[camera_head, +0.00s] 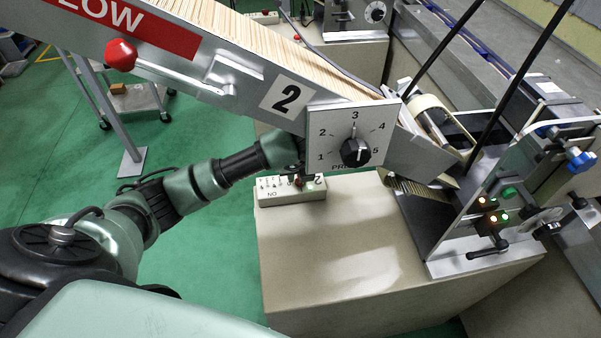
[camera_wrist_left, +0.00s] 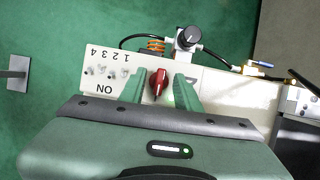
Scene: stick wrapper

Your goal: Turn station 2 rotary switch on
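In the left wrist view, the box's panel (camera_wrist_left: 103,72) shows "ON" and the numbers 1 to 4. A red rotary switch (camera_wrist_left: 157,83) stands on it. My left gripper (camera_wrist_left: 159,92) is open, with one green finger on each side of the red switch and small gaps visible. In the head view my left gripper (camera_head: 297,178) is over the box, partly hidden by the dial plate. My right gripper is not in view.
A dial plate (camera_head: 328,122) with a black knob hangs just above and beside my left gripper. The sloping stick chute (camera_head: 230,60) runs overhead. In the wrist view, a black-topped round knob (camera_wrist_left: 188,37) and a cable are beyond the switch.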

